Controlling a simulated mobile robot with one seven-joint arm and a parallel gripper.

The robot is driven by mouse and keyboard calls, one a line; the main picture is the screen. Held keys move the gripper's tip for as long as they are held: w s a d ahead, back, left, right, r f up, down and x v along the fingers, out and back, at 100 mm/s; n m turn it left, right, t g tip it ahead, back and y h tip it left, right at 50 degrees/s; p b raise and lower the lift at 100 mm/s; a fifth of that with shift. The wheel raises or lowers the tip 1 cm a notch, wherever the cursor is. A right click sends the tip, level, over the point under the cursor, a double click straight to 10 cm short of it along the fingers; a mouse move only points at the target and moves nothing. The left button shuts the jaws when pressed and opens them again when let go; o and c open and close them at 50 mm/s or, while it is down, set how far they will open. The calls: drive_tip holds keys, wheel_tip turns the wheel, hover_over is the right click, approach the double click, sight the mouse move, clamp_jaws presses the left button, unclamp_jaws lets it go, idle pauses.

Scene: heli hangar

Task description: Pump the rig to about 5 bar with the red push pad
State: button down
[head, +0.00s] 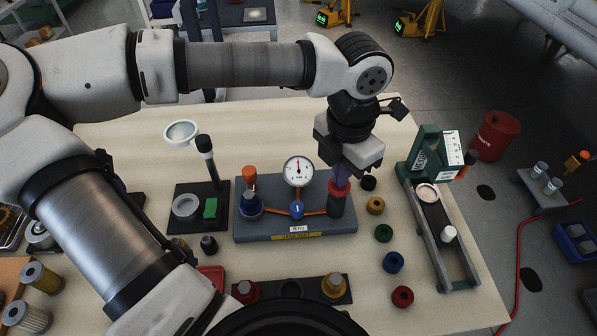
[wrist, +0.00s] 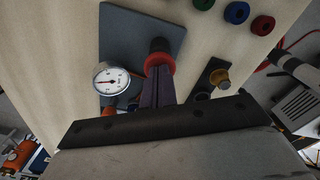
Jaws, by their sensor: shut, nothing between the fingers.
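The rig (head: 250,228) is a grey-blue base plate on the bench. A round white gauge (head: 298,170) stands at its middle; it also shows in the wrist view (wrist: 111,82). Its needle is visible, but its exact reading is too small to tell. The red push pad (head: 339,192) tops a dark cylinder (head: 337,206) at the rig's right end. My gripper (head: 340,184) is shut and empty, pointing down right at the pad. In the wrist view its fingertips (wrist: 158,68) overlap the red pad (wrist: 160,55); whether they press it cannot be told.
A magnifier stand (head: 205,165) is at left. Bare bench shows behind the rig.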

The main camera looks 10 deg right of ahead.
drive_tip(key=shift+f, duration=0.35)
drive_tip(key=shift+f+b, duration=0.6)
drive_tip(key=shift+b, duration=0.3)
drive_tip(key=shift+r+p, duration=0.75)
drive_tip(key=shift+r, duration=0.5)
wheel_tip(320, 180, up, 7)
drive_tip(key=p, duration=0.4)
idle(0.4)
